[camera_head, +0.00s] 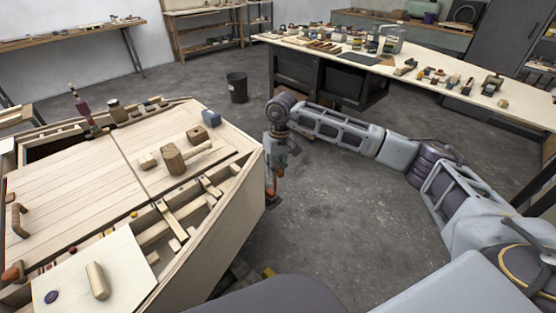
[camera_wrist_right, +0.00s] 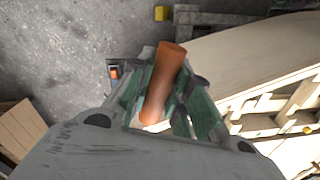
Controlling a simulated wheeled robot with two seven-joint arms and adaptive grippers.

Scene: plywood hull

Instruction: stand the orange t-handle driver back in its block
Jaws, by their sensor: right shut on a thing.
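My right gripper (camera_head: 272,200) hangs pointing down just off the right edge of the plywood hull (camera_head: 225,225). In the right wrist view its green-padded fingers (camera_wrist_right: 165,100) are shut on an orange cylinder, the handle of the orange t-handle driver (camera_wrist_right: 163,80). A bit of the orange also shows at the gripper in the head view (camera_head: 269,180). The driver's shaft is hidden. I cannot tell which thing is the driver's block; a small blue-grey block (camera_head: 211,118) sits on the hull's top near its far right corner. My left gripper is not in view.
A wooden mallet (camera_head: 175,158) lies on the hull's top. Open framed bays (camera_head: 185,215) run along its near right side. A pale board with a wooden cylinder (camera_head: 97,281) lies at the front left. A black bin (camera_head: 237,87) stands on open floor; a long workbench (camera_head: 420,70) stands behind.

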